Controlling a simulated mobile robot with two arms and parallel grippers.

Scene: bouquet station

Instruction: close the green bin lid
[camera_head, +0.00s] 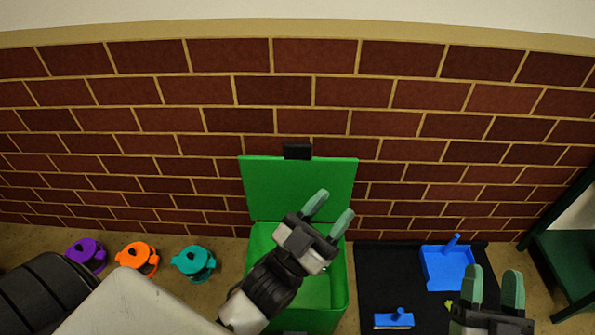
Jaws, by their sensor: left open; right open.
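The green bin (339,289) stands against the brick wall in the middle of the view. Its green lid (298,180) is up, raised at the back near the wall, with a black handle (297,151) on its top edge. My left gripper (329,207) is open and empty, over the bin's opening and in front of the lid's lower right part. Its arm hides part of the bin's inside. My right gripper (493,289) is open at the lower right, over the black mat and apart from the bin.
Purple (86,252), orange (134,257) and teal (194,262) lidded items stand left of the bin. A blue dustpan (447,268) and a blue brush (394,319) lie on a black mat (385,275) to the right. A dark green shelf (565,255) stands at far right.

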